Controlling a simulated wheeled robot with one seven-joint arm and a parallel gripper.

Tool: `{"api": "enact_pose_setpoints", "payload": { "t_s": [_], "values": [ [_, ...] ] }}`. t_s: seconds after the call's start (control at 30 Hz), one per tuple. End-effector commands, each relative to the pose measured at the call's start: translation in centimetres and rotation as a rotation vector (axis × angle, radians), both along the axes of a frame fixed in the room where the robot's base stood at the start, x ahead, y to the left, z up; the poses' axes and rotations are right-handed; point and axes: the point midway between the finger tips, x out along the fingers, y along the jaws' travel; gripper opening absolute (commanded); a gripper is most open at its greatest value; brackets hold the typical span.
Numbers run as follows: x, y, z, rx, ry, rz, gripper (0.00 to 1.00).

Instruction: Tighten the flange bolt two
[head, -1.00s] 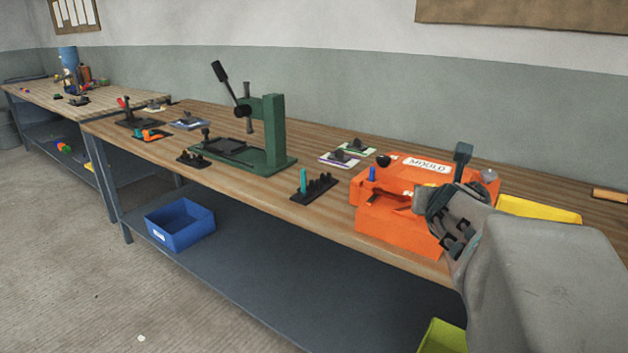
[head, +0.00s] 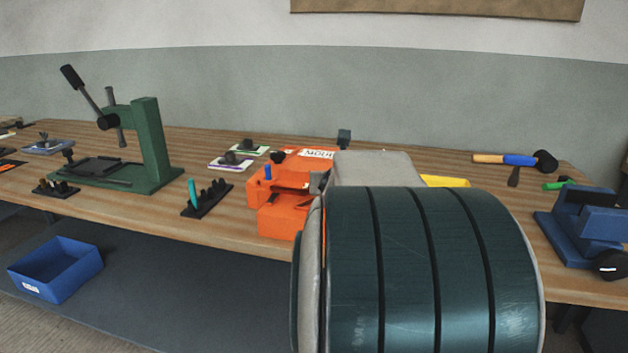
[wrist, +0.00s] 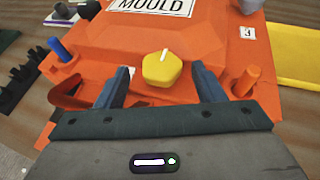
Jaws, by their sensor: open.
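The orange mould (head: 280,222) with a white MOULD label stands on the bench, partly behind my arm in the head view. The wrist view shows the mould (wrist: 205,40) close up. A yellow knob-like bolt head (wrist: 162,70) with a white mark sits near its front edge. A blue bolt (wrist: 60,50) stands at left and an orange one (wrist: 246,80) at right, near a tag marked 3 (wrist: 248,33). No tag marked two is readable. My gripper (wrist: 162,76) is open, its fingers on either side of the yellow head with gaps; their height relative to it is unclear.
A black rack with a teal peg (head: 207,198) and a green press (head: 155,150) stand left of the mould. A yellow tray (head: 446,181) lies behind my arm. A mallet (head: 520,160) and a blue vise (head: 590,225) are at right. A blue bin (head: 55,270) is on the lower shelf.

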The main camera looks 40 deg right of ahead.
Motion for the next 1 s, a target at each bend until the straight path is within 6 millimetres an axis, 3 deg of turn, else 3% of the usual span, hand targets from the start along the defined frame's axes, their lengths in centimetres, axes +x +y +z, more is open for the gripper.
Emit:
{"api": "enact_pose_setpoints", "payload": {
  "t_s": [0.1, 0.27, 0.3, 0.67, 1.0],
  "values": [
    [-0.07, -0.12, 0.02, 0.0, 0.0, -0.002, 0.62],
    [-0.08, -0.1, 0.03, 0.0, 0.0, -0.002, 0.21],
    [-0.07, -0.09, 0.03, 0.0, 0.0, -0.002, 0.18],
    [0.04, 0.08, -0.25, -0.002, -0.003, -0.034, 0.18],
    [0.53, 0.74, -0.7, -0.003, -0.004, -0.189, 0.18]
  ]
}}
